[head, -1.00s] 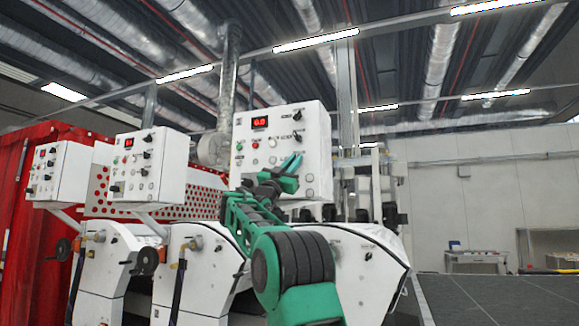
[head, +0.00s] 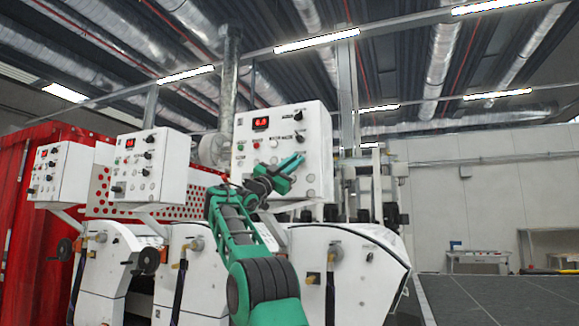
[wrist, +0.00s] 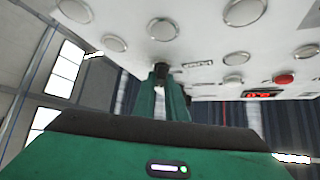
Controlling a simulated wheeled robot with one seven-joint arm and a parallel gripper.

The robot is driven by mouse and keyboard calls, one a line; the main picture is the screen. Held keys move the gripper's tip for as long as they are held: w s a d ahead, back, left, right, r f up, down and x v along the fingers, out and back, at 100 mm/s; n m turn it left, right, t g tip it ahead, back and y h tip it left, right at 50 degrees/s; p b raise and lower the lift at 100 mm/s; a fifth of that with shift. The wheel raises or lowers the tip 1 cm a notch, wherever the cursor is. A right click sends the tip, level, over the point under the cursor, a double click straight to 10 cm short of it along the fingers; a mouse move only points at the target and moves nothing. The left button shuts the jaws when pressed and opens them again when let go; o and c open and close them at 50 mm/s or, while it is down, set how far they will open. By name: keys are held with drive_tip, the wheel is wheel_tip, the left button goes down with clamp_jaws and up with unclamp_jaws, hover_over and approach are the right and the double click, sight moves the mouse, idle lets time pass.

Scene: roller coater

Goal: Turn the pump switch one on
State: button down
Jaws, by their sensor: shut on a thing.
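The nearest white control box (head: 315,130) carries a red display (head: 260,124), small knobs, buttons and labels too small to read. My gripper (head: 296,162) is at the lower middle of this panel, its green fingers pointing up and to the right. In the wrist view the fingers (wrist: 160,80) are close together, shut on a small black knob (wrist: 161,68) on the white panel face. The fingers partly hide this knob. I cannot read which switch it is or tell its exact angle.
Two similar control boxes (head: 150,165) (head: 60,172) stand to the left. White machine housings (head: 350,260) are below. Open floor lies at the right.

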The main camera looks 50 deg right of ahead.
drive_tip(key=shift+w, duration=0.15)
drive_tip(key=c, duration=1.8)
unclamp_jaws()
drive_tip(key=v, duration=1)
drive_tip(key=shift+a+f, duration=0.3)
